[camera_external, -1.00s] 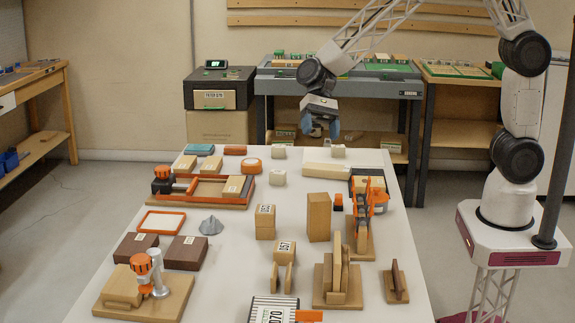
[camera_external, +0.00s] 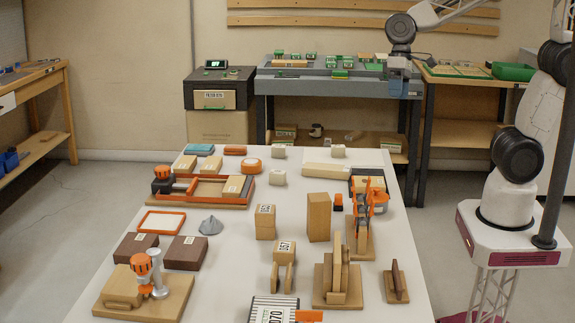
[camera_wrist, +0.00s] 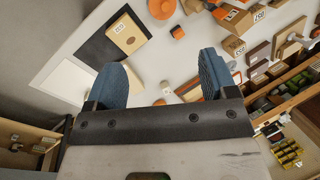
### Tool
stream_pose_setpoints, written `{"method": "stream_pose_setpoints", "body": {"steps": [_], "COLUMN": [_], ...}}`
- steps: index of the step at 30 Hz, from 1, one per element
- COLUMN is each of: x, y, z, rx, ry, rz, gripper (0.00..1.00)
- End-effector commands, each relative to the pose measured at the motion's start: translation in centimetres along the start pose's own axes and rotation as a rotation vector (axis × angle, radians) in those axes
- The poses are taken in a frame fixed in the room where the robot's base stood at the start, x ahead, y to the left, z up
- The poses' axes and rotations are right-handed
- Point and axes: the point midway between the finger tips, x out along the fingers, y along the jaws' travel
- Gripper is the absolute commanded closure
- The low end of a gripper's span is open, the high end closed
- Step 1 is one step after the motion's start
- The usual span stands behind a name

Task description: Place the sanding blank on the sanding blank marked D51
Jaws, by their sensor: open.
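Several wooden blocks with white labels stand on the white table, and the label texts are too small to read surely, so I cannot tell which is D51. Two pale labelled blocks (camera_external: 210,163) lie at the back left. Two dark brown blocks (camera_external: 186,252) lie front left. In the wrist view a tan labelled block (camera_wrist: 128,36) lies on a dark pad. My gripper (camera_external: 398,92) hangs beyond the table's back right corner; in the wrist view its blue fingers (camera_wrist: 163,88) are apart and empty.
An orange-framed wooden tray (camera_external: 207,204) is at the left. A tall tan block (camera_external: 319,218) and an orange clamp tool (camera_external: 369,199) stand at the right. A grey workbench (camera_external: 340,88) is behind. The table's middle has some clear surface.

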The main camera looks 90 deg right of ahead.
Motion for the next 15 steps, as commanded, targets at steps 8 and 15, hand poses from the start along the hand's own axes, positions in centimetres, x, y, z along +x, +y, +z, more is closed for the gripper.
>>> {"method": "stream_pose_setpoints", "body": {"steps": [8, 15], "x": [-1.9, -2.9], "y": [4.3, 7.5], "z": [4.7, 7.9], "rx": [-0.178, -0.314], "ry": [0.123, 0.213], "rz": [0.112, 0.211], "gripper": [0.22, 0.22]}}
